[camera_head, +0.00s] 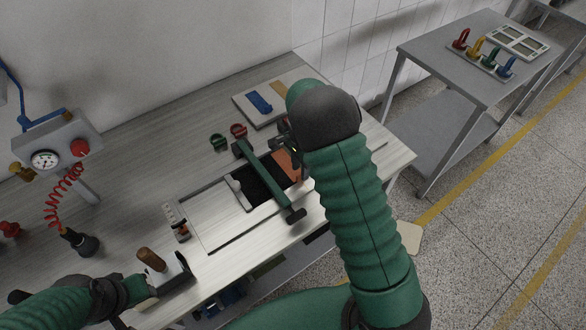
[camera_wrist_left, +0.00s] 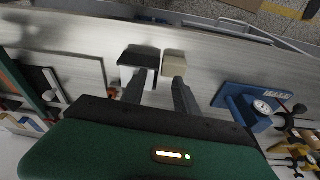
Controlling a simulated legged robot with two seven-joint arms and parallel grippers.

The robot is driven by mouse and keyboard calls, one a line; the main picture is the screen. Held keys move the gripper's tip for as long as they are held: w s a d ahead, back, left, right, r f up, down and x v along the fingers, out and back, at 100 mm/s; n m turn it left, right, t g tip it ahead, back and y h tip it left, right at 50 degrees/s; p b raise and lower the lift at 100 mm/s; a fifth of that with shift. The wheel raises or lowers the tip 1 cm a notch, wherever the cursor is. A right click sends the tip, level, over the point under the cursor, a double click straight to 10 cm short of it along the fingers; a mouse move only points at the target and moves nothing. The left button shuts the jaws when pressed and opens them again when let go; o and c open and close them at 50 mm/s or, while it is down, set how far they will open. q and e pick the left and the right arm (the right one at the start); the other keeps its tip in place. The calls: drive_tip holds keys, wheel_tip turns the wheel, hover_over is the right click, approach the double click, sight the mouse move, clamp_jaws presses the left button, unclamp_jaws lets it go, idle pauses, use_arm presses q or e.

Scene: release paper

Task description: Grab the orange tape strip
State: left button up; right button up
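An orange strip (camera_head: 286,164) lies at the right end of a dark recess in the bench, beside my right forearm. My right gripper (camera_head: 285,143) is by the strip's far side, largely hidden behind my green sleeve and dark wrist. Its fingers are too small and covered to tell whether they are open or touch the strip. In the left wrist view, my left gripper's (camera_wrist_left: 158,82) two fingers stand apart. A black-and-white block (camera_wrist_left: 139,60) and a beige block (camera_wrist_left: 174,64) are at its fingertips. In the head view, a brown handle (camera_head: 151,259) shows there.
A green bar (camera_head: 266,182) crosses the dark recess. Green (camera_head: 219,142) and red (camera_head: 238,130) rings lie behind it. A panel (camera_head: 243,104) with a blue piece is at the back. A gauge box (camera_head: 58,148) stands at left. The bench's middle left is fairly clear.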

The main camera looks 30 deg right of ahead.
wheel_tip(320, 180, down, 3)
drive_tip(key=shift+d+f, duration=0.15)
drive_tip(key=shift+w+f, duration=0.2)
drive_tip(key=shift+f, duration=0.15)
drive_tip(key=shift+s+r, duration=0.1)
drive_tip(key=shift+s, duration=0.05)
drive_tip(key=shift+c, duration=1.4)
clamp_jaws()
